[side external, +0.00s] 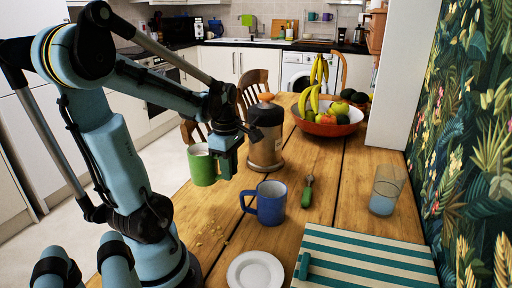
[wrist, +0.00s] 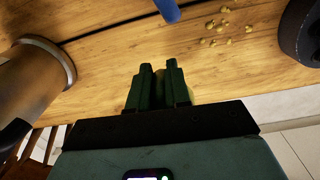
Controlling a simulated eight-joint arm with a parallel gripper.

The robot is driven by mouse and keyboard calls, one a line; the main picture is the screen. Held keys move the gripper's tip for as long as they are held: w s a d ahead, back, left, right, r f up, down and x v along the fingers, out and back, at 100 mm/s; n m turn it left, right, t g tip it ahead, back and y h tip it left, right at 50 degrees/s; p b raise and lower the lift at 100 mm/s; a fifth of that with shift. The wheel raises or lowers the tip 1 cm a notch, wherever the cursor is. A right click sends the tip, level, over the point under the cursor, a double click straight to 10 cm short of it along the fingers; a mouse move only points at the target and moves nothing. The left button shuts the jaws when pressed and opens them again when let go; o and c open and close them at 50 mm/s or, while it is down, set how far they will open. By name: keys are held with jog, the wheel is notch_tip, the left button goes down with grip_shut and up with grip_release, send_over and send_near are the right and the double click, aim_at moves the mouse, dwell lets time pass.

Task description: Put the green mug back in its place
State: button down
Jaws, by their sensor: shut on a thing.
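The green mug (side external: 201,169) is upright with its open top showing in the side external view. It is held at its right side by my gripper (side external: 228,160), above the table's left edge. In the wrist view my gripper's two dark green fingers (wrist: 158,88) are close together, and the mug is mostly hidden there. A blue mug (side external: 268,204) stands on the table in front of and to the right of the green mug.
A coffee press (side external: 265,145) stands close right of my gripper. A fruit bowl (side external: 312,127), a green-handled tool (side external: 307,193), a glass (side external: 386,190), a white saucer (side external: 255,270) and a striped mat (side external: 362,258) are on the wooden table. Crumbs (wrist: 226,27) lie near the blue mug. Chairs stand behind.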

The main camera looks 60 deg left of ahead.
jog(key=shift+f, duration=3.1)
jog(key=shift+f, duration=0.6)
jog(key=c, duration=1)
grip_release()
notch_tip(320, 180, up, 12)
jog(key=shift+s+f, duration=0.1)
jog(key=shift+d, duration=0.2)
jog(key=w+d+m+t, duration=0.3)
jog(key=d+m, duration=0.6)
jog(key=m, duration=0.4)
jog(key=w+d+m+t, duration=0.4)
jog(key=d+m, duration=0.5)
jog(key=m, duration=0.4)
jog(key=shift+w+d+f, duration=0.2)
jog(key=shift+w+f, duration=0.1)
jog(key=shift+w, duration=0.1)
